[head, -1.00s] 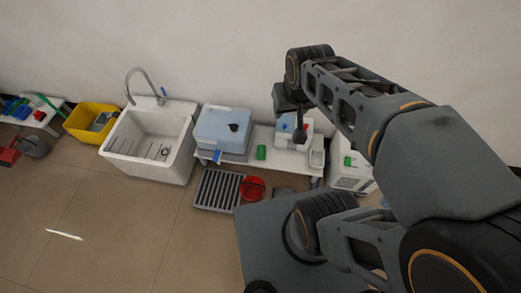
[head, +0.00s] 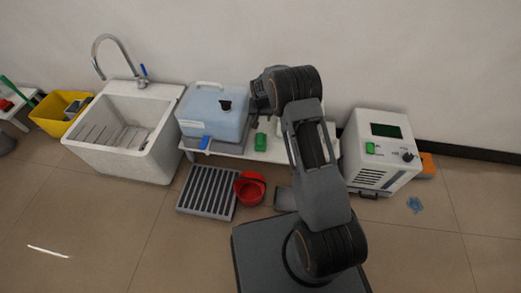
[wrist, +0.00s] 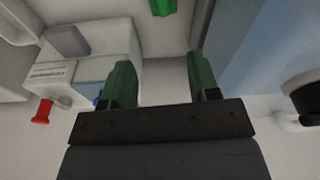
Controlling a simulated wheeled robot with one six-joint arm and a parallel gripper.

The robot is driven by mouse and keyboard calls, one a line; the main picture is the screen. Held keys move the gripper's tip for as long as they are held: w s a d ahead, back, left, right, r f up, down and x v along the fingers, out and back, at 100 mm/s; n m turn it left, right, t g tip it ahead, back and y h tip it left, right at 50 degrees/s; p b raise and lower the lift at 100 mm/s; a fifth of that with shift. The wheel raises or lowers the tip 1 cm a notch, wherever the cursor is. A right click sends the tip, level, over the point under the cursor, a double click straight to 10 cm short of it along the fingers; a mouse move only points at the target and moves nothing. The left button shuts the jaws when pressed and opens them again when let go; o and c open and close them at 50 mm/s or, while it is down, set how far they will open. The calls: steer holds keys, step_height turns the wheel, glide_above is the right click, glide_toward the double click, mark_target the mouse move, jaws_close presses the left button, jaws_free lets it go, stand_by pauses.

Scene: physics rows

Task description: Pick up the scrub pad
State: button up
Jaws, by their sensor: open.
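A small green block, which looks like the scrub pad (head: 261,142), lies on the low white bench (head: 235,153), just right of the blue tank. In the wrist view a green piece that seems to be the same scrub pad (wrist: 163,7) shows at the top edge, partly cut off. My gripper (wrist: 163,78) is open, its two green fingers apart with only pale surface between them. The pad lies beyond the fingertips, apart from them.
The blue tank (head: 213,112) stands on the bench close left of the pad; it also fills the right of the wrist view (wrist: 270,50). A white dispenser (wrist: 100,55) stands opposite. A white machine (head: 380,150) stands right. A red bucket (head: 250,188) and grey grate (head: 207,192) lie on the floor.

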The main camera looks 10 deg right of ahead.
steer(key=b, duration=0.5)
glide_toward(261, 137)
steer(key=f, duration=0.5)
steer(key=shift+w+f, duration=0.1)
steer(key=shift+w, duration=0.2)
steer(key=f+b, duration=0.1)
steer(key=f, duration=0.1)
steer(key=w+f+b, duration=0.1)
steer(key=f+b, duration=0.1)
steer(key=f, duration=0.1)
steer(key=shift+w, duration=0.15)
steer(key=shift+c, duration=0.4)
steer(key=c, duration=0.9)
